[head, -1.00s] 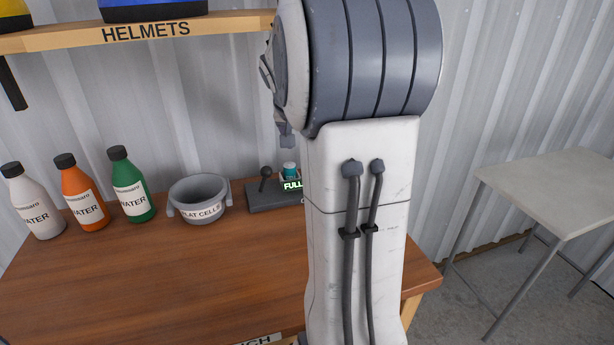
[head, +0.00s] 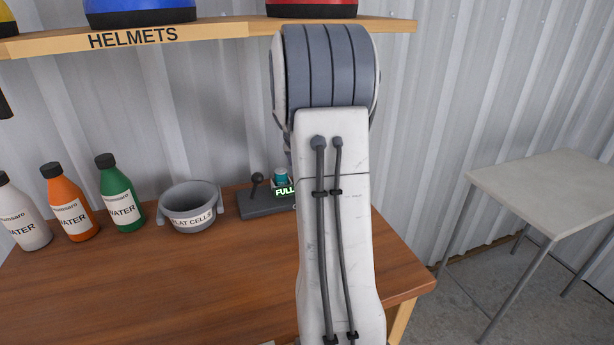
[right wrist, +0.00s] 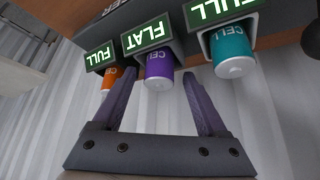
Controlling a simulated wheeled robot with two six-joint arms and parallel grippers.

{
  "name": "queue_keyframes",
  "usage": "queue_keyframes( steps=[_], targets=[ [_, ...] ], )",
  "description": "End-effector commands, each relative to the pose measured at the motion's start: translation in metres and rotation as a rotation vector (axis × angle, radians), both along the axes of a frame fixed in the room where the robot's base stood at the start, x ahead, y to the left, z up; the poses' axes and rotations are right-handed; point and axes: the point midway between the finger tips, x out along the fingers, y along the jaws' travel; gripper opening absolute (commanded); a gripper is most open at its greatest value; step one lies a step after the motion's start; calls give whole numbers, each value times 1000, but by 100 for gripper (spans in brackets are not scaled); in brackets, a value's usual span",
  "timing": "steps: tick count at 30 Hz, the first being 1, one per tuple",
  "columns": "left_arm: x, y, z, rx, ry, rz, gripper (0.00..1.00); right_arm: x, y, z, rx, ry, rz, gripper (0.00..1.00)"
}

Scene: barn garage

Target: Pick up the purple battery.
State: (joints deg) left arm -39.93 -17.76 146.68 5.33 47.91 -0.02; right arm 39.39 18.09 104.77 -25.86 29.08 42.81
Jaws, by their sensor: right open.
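The purple battery (right wrist: 159,66) shows in the right wrist view, seated in the charger's middle slot under a display reading FLAT. My right gripper (right wrist: 158,85) is open, with one finger on each side of the purple battery's near end. I cannot tell whether the fingers touch it. In the head view my right arm hides the purple battery and the gripper. My left gripper is in neither view.
An orange battery (right wrist: 107,77) and a teal battery (right wrist: 232,50) flank the purple one, under FULL displays. The charger (head: 262,201) stands at the workbench's (head: 190,280) back. A grey FLAT CELLS pot (head: 190,206) and bottles (head: 120,195) stand left. A helmet shelf (head: 225,33) hangs above.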

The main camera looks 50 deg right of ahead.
Motion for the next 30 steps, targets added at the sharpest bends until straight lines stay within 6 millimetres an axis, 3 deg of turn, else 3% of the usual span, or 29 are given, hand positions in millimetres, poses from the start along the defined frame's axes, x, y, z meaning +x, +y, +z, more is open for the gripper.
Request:
queue_keyframes(
  steps=[5,11,12,23,30],
  targets=[
    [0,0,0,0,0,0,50,0,0,0,-1,0,0,76],
    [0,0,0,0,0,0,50,0,0,0,-1,0,0,3],
    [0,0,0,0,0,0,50,0,0,0,-1,0,0,0],
    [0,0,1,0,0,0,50,0,0,5,-3,-1,0,0],
    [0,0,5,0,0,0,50,1,-1,32,-4,-4,-1,0]
  ],
)
